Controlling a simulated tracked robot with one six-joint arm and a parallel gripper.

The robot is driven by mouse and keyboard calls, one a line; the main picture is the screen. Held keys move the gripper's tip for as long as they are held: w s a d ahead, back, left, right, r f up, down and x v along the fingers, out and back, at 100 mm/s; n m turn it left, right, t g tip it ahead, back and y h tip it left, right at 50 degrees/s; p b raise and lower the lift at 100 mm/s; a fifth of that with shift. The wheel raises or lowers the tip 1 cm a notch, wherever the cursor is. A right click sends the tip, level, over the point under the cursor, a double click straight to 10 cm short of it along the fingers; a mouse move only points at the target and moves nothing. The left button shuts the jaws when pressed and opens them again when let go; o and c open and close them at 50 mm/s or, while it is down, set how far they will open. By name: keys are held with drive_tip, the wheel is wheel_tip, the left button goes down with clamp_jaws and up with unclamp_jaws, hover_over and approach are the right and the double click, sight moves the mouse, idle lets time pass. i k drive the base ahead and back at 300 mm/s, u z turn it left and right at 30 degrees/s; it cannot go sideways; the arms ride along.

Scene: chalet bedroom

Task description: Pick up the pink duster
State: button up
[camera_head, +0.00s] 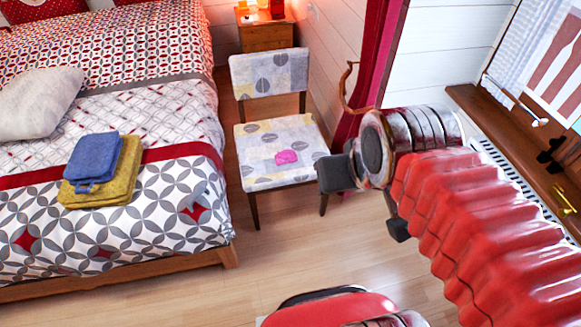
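The pink duster (286,157) appears as a small bright pink patch on the seat of the patterned chair (262,133). It looks small and its exact shape is hard to make out. My gripper (366,200) is at the end of my red arm, to the right of the chair seat and nearer to me. Dark blocky parts show at its end, one beside the seat's right edge and one lower. The gripper is apart from the duster in the picture. Its fingers are not clear enough to tell open from shut.
A bed (150,200) fills the left, with a pillow (38,103) and folded blue (92,157) and yellow (103,185) cloths. A small nightstand (266,34) stands behind the chair. A red curtain (375,60) hangs behind my arm. Wooden floor (270,250) before the chair is clear.

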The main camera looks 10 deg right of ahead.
sight(288, 155)
drive_tip(key=k, duration=0.3)
drive_tip(key=z, duration=0.6)
drive_tip(key=i, duration=1.45)
drive_tip(key=u, duration=1.5)
